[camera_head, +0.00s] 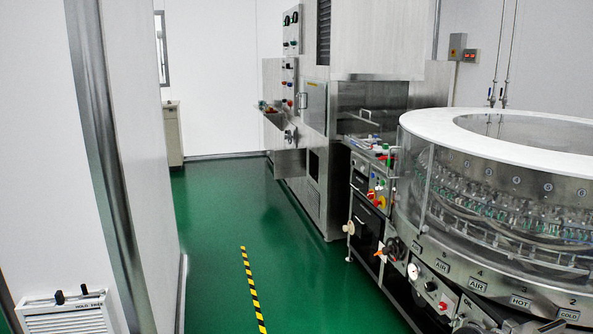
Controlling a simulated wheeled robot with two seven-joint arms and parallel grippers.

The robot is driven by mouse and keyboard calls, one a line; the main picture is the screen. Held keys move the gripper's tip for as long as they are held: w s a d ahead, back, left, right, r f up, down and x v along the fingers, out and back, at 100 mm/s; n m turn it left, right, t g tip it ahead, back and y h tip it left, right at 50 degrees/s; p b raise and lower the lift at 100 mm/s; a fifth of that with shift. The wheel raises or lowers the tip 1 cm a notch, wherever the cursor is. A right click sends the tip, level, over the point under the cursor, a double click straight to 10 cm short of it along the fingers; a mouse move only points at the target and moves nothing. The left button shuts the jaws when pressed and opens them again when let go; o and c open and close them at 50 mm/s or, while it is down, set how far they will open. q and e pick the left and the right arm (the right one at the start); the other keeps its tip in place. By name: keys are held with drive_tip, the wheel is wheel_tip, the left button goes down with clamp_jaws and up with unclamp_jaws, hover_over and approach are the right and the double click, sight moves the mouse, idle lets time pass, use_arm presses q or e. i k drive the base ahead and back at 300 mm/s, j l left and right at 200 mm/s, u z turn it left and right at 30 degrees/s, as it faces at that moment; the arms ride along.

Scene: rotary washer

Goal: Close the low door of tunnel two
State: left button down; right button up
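A tall stainless steel machine (375,40), which may be the tunnel, stands at the back centre. On its side is an upper panel (316,105) with a handle, which looks flush. Below it is a lower panel (314,180) with a dark rectangle in it. I cannot tell which of these is the low door of tunnel two, or whether that door stands open. No tunnel number is readable. Neither of my grippers is in view.
A round washer (500,190) with clear walls and a white top ring fills the right. A control box (370,190) stands beside it. A white wall (130,150) stands on the left. The green floor (215,230) between is clear, with a yellow-black strip (252,288).

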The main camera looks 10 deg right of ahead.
sight(288, 162)
drive_tip(key=z, duration=0.55)
drive_tip(key=i+u, duration=0.15)
drive_tip(key=i, duration=0.4)
drive_tip(key=i+u, duration=0.15)
drive_tip(key=i, duration=0.35)
drive_tip(key=i+l+u, duration=0.1)
drive_tip(key=i, duration=0.45)
drive_tip(key=i+l+u, duration=0.15)
drive_tip(key=i, duration=0.35)
drive_tip(key=i+u, duration=0.35)
drive_tip(key=i, duration=3.65)
drive_tip(key=i+l, duration=0.15)
drive_tip(key=i, duration=1.2)
drive_tip(key=i+j+u, duration=0.2)
drive_tip(key=i, duration=0.6)
drive_tip(key=i+l+u, duration=0.2)
drive_tip(key=i, duration=0.55)
drive_tip(key=i+u, duration=0.2)
drive_tip(key=i, duration=0.6)
drive_tip(key=i+z, duration=0.15)
drive_tip(key=z, duration=3.95)
